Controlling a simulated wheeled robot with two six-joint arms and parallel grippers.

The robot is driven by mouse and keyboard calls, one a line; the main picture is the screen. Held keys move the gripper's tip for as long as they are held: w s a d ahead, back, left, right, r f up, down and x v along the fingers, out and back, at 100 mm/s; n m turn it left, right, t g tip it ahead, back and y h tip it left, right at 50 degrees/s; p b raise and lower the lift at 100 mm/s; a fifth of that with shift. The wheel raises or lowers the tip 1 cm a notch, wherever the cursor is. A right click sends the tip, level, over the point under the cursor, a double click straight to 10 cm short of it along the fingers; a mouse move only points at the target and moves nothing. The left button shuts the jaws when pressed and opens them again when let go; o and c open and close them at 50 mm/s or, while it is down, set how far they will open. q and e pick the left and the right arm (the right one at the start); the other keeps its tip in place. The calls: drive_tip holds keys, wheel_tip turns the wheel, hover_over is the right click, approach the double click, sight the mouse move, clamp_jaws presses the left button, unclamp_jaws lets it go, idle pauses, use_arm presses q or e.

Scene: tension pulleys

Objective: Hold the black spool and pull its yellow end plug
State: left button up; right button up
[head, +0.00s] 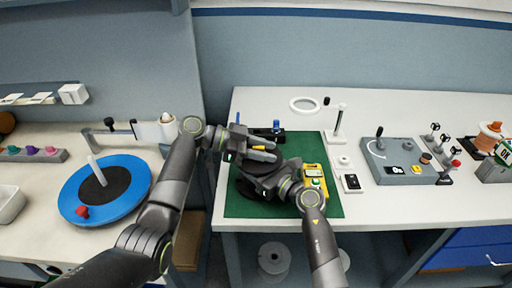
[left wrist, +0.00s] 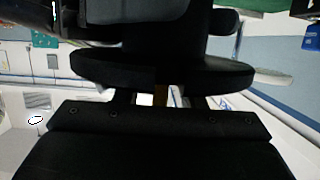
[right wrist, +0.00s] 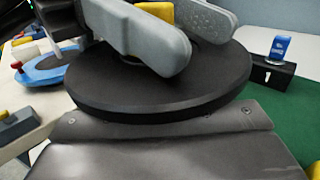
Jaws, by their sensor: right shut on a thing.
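The black spool (right wrist: 160,85) is held up above the green mat, its broad round flange filling the middle of the right wrist view. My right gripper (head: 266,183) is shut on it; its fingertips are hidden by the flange. A yellow end plug (right wrist: 157,11) shows above the flange, between the grey fingers of my left gripper (right wrist: 165,35). In the head view the left gripper's fingers lie spread to both sides of the yellow plug (head: 259,148). Whether they touch it is unclear.
The green mat (head: 325,205) lies under both grippers. A yellow device (head: 315,182) stands on its right part and a black holder with a blue tab (head: 276,128) at its back. A grey control box (head: 400,162) is further right. A blue turntable (head: 75,190) is on the left bench.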

use_arm(q)
drive_tip(key=shift+c, duration=0.5)
clamp_jaws()
drive_tip(key=shift+r, duration=1.6)
drive_tip(key=shift+r, duration=1.95)
use_arm(e)
drive_tip(key=shift+f, duration=0.1)
drive_tip(key=o, duration=1.2)
drive_tip(key=shift+c, duration=0.2)
